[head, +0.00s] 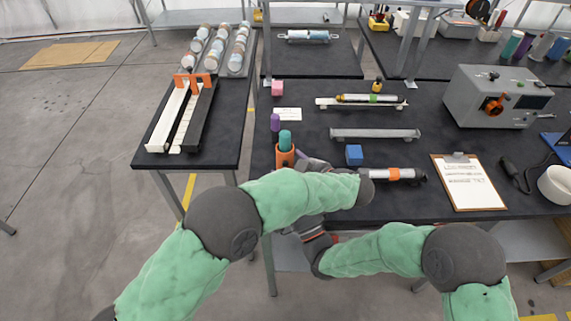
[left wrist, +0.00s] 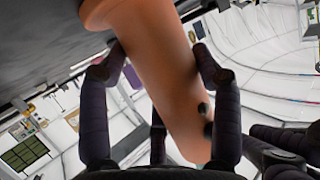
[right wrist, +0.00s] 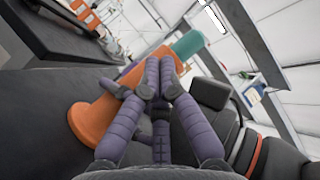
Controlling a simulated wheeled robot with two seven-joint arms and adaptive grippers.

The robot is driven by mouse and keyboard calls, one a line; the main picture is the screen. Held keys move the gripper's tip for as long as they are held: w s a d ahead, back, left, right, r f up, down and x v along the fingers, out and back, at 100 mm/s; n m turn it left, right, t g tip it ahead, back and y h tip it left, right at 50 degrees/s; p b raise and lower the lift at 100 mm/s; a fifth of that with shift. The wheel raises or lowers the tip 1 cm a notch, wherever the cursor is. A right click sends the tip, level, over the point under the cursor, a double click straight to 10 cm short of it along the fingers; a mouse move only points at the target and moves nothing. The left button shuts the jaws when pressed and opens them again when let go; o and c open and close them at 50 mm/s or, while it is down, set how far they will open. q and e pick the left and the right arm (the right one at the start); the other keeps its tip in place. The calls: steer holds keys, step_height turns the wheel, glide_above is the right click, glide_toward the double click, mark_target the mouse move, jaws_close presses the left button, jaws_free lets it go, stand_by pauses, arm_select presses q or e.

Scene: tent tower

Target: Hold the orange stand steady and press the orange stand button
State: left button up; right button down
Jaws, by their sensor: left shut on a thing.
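The orange stand (head: 285,157) is at the front left edge of the dark workbench, with a teal-topped item (head: 285,138) in it. My left gripper (left wrist: 159,52) is shut on the stand, with fingers on both sides of its body. Two dark round spots, possibly buttons, show on the stand (left wrist: 168,85) in the left wrist view. My right gripper (right wrist: 158,72) has its fingertips together in front of the stand (right wrist: 93,122), near its upper part. I cannot tell whether they touch it. In the head view, my left forearm hides much of both hands.
A blue cube (head: 354,154) and a silver tube with an orange band (head: 393,174) lie right of the stand. A purple-topped item (head: 275,122) stands just behind it. A clipboard (head: 468,182) lies farther right. A side table (head: 225,130) stands left, across a gap.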

steer(key=shift+w, duration=0.35)
steer(key=shift+w+d, duration=0.15)
steer(key=shift+w, duration=0.8)
stand_by(1.0)
steer(key=shift+s, duration=0.1)
steer(key=shift+s+d+r, duration=0.1)
steer(key=shift+s+d, duration=0.05)
steer(key=shift+s, duration=0.25)
steer(key=shift+s+d+r, duration=0.1)
steer(key=shift+s+d, duration=0.05)
steer(key=shift+s, duration=0.25)
steer(key=shift+s+a+f, duration=0.1)
steer(key=shift+s+a, duration=0.05)
steer(key=shift+s, duration=2.55)
